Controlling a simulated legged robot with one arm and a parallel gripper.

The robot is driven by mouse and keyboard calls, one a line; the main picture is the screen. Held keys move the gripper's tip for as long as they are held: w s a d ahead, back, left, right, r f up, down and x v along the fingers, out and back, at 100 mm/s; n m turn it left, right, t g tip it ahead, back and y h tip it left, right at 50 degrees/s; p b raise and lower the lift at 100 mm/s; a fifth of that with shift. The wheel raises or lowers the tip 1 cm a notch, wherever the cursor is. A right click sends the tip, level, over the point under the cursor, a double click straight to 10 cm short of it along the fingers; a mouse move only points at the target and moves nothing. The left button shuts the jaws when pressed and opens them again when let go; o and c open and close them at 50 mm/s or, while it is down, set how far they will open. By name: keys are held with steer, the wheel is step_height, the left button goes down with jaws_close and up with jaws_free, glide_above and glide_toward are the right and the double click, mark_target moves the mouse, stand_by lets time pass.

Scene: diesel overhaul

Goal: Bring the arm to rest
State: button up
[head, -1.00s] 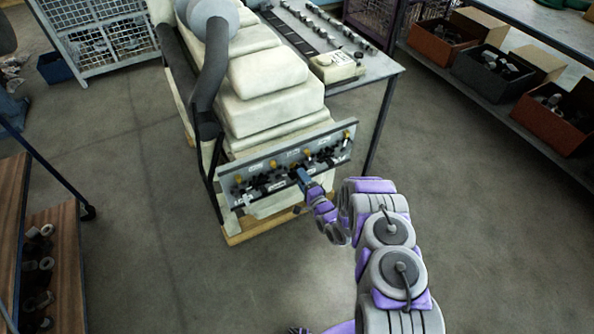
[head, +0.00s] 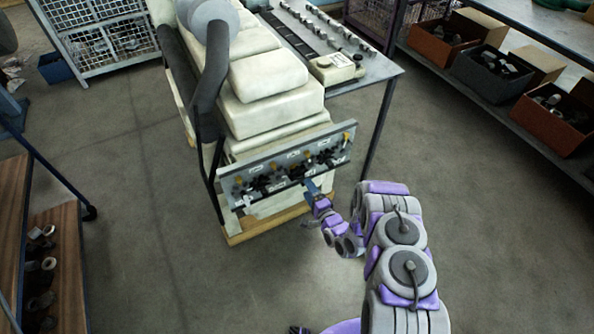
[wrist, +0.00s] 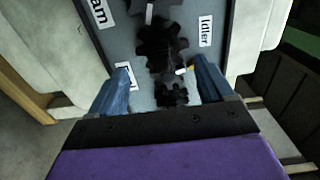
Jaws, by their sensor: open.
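My gripper (head: 309,185) is in front of the lower edge of the labelled panel on the end of the cream engine (head: 270,80). In the wrist view my gripper (wrist: 165,85) shows two blue fingers spread apart with nothing held between them. Beyond the fingers is the grey panel (wrist: 110,50) with dark gears (wrist: 163,45) and labels, one reading "Idler". The panel (head: 285,160) in the head view carries black gears and yellow-topped pegs. My purple and grey arm reaches in from the lower right. The exact gap between fingertips and panel cannot be told.
A steel table (head: 385,75) with a row of parts stands behind the engine. A shelf with bins (head: 555,110) is at right. A wooden-shelved cart (head: 60,250) is at left, a wire cage (head: 115,40) at back left. The floor around the engine stand is clear.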

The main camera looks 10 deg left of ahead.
steer(key=shift+v, duration=0.85)
steer(key=w+d+r+n+g+h, duration=0.45)
steer(key=w+d+r+h, duration=0.2)
steer(key=d+r, duration=0.4)
steer(key=s+d+r+n+g+h, duration=0.1)
steer(key=s+d+r+g+h, duration=0.15)
steer(key=s+r, duration=0.35)
steer(key=s+d+r+n+g+h, duration=0.1)
steer(key=s+d+r+n, duration=0.2)
steer(key=r, duration=0.6)
steer(key=s+r+n+g, duration=0.1)
steer(key=s+r+g, duration=0.2)
steer(key=s, duration=1.1)
steer(key=s+r+g, duration=0.3)
steer(key=s+r, duration=0.4)
steer(key=s, duration=0.7)
steer(key=s+r+n+g, duration=0.1)
steer(key=s+r, duration=0.4)
steer(key=s, duration=0.9)
steer(key=shift+s+n+g, duration=0.2)
steer(key=shift+n+g, duration=0.15)
steer(key=shift+g, duration=0.55)
